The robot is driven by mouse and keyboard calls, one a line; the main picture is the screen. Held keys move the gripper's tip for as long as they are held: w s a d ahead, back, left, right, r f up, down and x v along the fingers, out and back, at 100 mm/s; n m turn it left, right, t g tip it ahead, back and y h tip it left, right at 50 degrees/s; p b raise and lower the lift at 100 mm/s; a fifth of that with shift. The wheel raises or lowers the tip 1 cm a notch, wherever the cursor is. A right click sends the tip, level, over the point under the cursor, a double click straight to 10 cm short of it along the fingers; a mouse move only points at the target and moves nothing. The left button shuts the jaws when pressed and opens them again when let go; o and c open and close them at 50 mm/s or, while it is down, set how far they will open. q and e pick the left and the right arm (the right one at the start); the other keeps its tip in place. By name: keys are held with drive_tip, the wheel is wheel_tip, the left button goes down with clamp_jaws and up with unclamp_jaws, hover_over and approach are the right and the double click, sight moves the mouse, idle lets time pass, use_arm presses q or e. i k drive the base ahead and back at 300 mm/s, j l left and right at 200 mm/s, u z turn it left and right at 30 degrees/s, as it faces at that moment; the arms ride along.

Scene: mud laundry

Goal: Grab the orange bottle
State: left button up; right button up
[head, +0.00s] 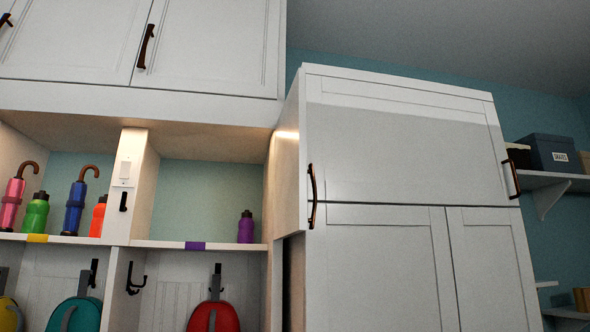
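The orange bottle (98,217) stands upright on the cubby shelf at the left, in the left compartment close to the white divider. Its right edge looks partly hidden by the divider. A blue umbrella (76,205) with a brown curved handle stands just left of it. Neither of my grippers is in the head view.
A green bottle (36,213) and a pink umbrella (13,200) share the compartment. A purple bottle (246,227) stands in the right compartment, otherwise clear. The divider (143,185) and tall white cabinet (400,180) are obstacles. Bags, including a red one (214,316), hang below.

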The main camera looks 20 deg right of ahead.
sight(95, 230)
drive_tip(key=k+l, duration=0.1)
drive_tip(key=l, duration=0.4)
drive_tip(key=l+u, duration=0.15)
drive_tip(key=l, duration=0.3)
drive_tip(key=k+l, duration=0.2)
drive_tip(key=l, duration=0.25)
drive_tip(key=k+l+u, duration=0.15)
drive_tip(key=l, duration=0.35)
drive_tip(key=i+j+u, duration=0.5)
drive_tip(key=i+j, duration=0.35)
drive_tip(key=i+j+z, duration=0.1)
drive_tip(key=j, duration=0.35)
drive_tip(key=i+j, duration=0.25)
drive_tip(key=i+j+z, duration=0.1)
drive_tip(key=j, duration=0.3)
drive_tip(key=i+j, duration=0.25)
drive_tip(key=j+z, duration=0.05)
drive_tip(key=j, duration=0.05)
